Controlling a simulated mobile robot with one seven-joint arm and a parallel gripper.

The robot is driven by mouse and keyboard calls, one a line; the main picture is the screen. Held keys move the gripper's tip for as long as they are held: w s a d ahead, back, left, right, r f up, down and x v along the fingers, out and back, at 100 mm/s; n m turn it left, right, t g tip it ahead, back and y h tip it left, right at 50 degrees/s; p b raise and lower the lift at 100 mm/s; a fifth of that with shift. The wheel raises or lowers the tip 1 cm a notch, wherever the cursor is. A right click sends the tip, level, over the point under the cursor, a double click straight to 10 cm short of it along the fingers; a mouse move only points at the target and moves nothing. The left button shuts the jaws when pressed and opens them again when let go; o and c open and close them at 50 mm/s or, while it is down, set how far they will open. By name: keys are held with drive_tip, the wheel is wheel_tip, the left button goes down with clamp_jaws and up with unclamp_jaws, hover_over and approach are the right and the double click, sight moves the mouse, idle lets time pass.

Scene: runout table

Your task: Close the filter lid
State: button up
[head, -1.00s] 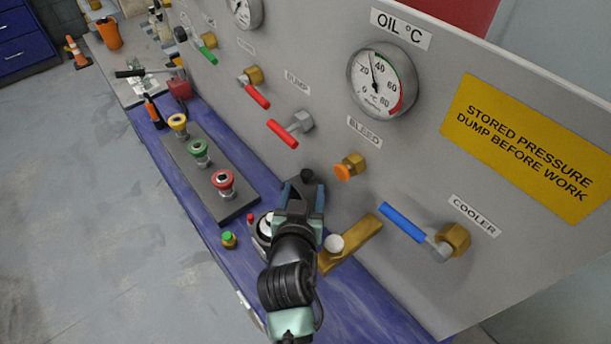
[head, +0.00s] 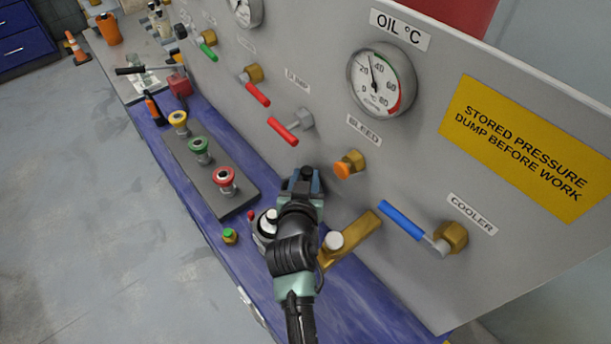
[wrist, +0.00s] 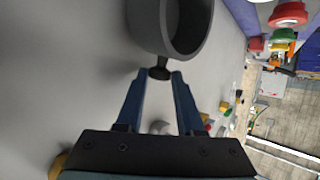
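In the wrist view, a dark grey, round, hollow part (wrist: 185,25) with a short black knob (wrist: 160,73) is at the top centre. It looks like the filter lid or its housing; I cannot tell which. My gripper (wrist: 159,76) has its two blue fingers apart, with the knob between the tips and a gap visible on each side. In the head view, my gripper (head: 304,178) is in front of the grey panel, left of the orange bleed knob. The hollow part is hidden there behind my gripper and wrist.
The grey panel (head: 440,75) carries a blue cooler lever (head: 401,221), red levers and gauges. A brass block (head: 352,240) is close right of my wrist. A round metal fitting (head: 266,226) is close left. A button box (head: 200,165) stands farther left on the blue bench.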

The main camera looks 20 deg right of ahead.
clamp_jaws()
idle(1.0)
